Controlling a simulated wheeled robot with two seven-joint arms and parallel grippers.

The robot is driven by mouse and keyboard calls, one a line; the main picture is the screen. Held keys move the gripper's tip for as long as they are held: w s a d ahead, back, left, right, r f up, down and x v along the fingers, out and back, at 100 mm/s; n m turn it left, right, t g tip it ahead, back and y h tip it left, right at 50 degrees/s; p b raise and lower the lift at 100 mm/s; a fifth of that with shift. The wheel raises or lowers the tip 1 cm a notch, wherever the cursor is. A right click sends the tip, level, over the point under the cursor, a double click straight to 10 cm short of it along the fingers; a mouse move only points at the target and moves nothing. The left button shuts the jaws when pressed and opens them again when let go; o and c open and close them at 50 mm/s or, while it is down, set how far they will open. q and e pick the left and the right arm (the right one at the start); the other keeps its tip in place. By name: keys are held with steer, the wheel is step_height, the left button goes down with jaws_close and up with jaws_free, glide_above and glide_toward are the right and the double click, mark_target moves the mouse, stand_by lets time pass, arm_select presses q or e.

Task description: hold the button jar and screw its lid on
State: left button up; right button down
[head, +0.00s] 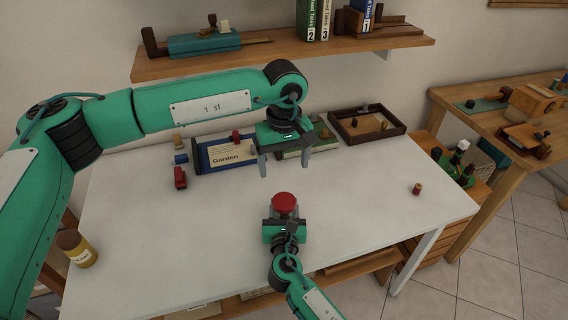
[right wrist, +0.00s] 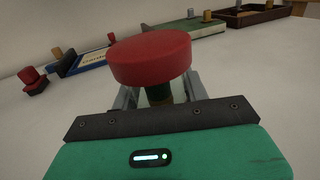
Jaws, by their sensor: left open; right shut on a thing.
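The button jar (right wrist: 158,92) is mostly hidden below its wide red lid (right wrist: 150,58) in the right wrist view. The lid (head: 284,201) sits on top of the jar near the front middle of the table in the head view; how tightly it is on cannot be told. My right gripper (head: 284,217) is shut on the jar, with a finger on each side just under the lid. My left gripper (head: 284,166) is open and empty, pointing down, above and behind the lid in the head view and apart from it.
A yellow jar with a brown lid (head: 80,250) stands at the table's left front. A blue "Garden" board (head: 228,154), a red object (head: 180,178) and a dark tray (head: 344,131) lie toward the back. A small spool (head: 417,189) is at the right. White table around the jar is clear.

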steer(key=c, duration=0.6)
jaws_free()
steer(key=shift+c, duration=0.2)
steer(key=s, duration=1.4)
steer(key=shift+b, duration=0.35)
steer(key=shift+f, duration=0.1)
